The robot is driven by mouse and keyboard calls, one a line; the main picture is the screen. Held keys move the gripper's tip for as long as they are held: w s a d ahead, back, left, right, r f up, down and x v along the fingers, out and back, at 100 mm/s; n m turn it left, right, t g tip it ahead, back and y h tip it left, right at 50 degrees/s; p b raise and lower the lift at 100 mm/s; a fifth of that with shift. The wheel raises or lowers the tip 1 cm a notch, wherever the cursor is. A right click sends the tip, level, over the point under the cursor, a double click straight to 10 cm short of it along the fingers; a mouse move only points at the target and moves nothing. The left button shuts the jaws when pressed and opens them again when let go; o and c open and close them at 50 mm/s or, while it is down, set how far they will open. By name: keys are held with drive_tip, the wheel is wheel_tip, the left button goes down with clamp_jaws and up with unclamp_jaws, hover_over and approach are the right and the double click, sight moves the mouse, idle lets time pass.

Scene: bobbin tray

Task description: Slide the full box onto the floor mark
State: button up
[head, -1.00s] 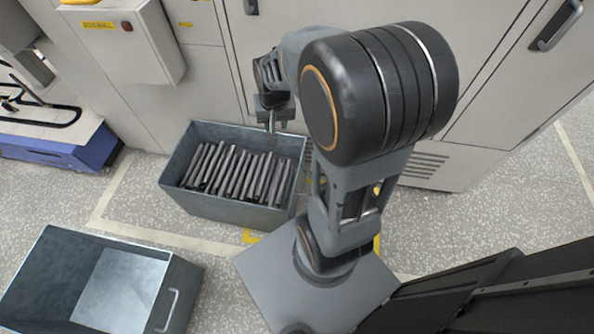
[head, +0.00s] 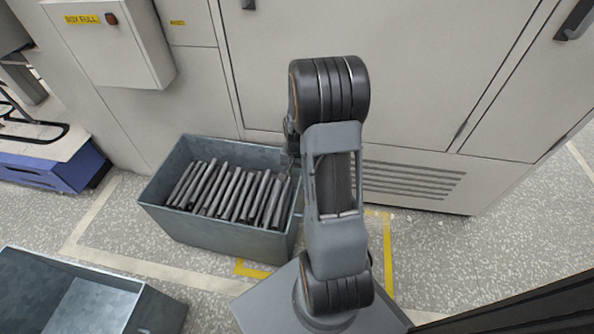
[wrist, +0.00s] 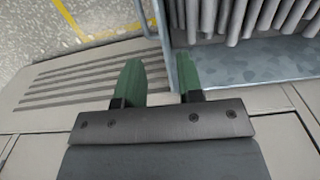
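The full box (head: 225,238), a grey metal bin loaded with several dark rods (head: 230,195), stands on the floor against the machine front. The floor mark is a yellow outline (head: 387,262); parts show beside the box's near right corner and right of my arm, the middle hidden by my arm. It also shows in the wrist view (wrist: 107,33). My gripper (wrist: 160,78) is open, with green fingers apart at the box's right end wall (wrist: 180,45). The right finger overlaps that wall's rim; I cannot tell whether they touch. In the head view my arm hides most of the gripper.
An empty grey box (head: 140,310) stands at the lower left. A blue cart (head: 55,175) is at the far left. A white cabinet with a "BOX FULL" label (head: 82,19) hangs above. Vented machine panels (head: 410,180) close off the back. Floor at right is clear.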

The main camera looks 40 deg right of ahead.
drive_tip(key=shift+f, duration=0.1)
wheel_tip(320, 180, down, 14)
drive_tip(key=b, duration=0.6)
drive_tip(key=shift+r, duration=0.2)
clamp_jaws()
idle(1.3)
